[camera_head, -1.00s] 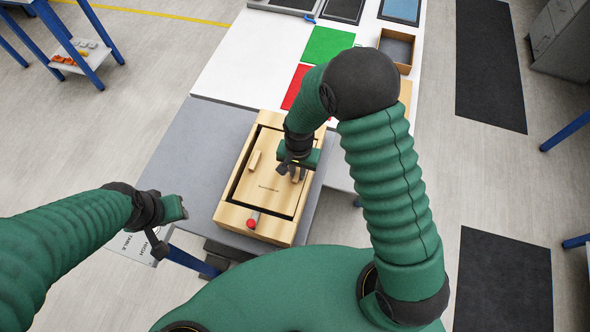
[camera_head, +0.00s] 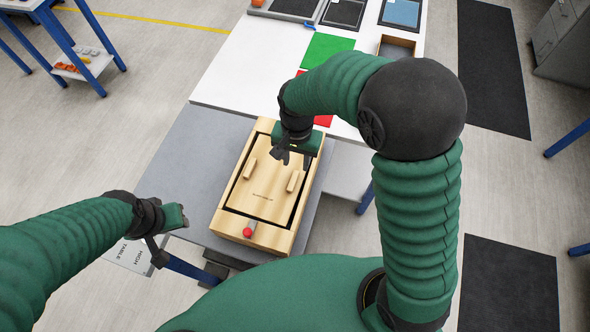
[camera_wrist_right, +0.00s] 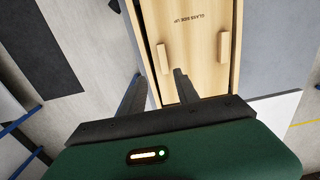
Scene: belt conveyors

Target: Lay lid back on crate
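The wooden crate (camera_head: 232,222) stands on the grey table part. The lid (camera_head: 262,193), a light wood panel with two handle bars and small lettering, lies within the crate's rim, with a dark gap around it. It also shows in the right wrist view (camera_wrist_right: 190,45). My right gripper (camera_head: 293,160) is above the far end of the crate, apart from both handles. In the right wrist view its two fingers (camera_wrist_right: 155,90) are spread with nothing between them. My left gripper (camera_head: 172,235) is left of the crate, off the table; its fingers are hard to make out.
A red knob (camera_head: 248,232) sits at the crate's near end. Grey table surface (camera_head: 195,150) is clear left of the crate.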

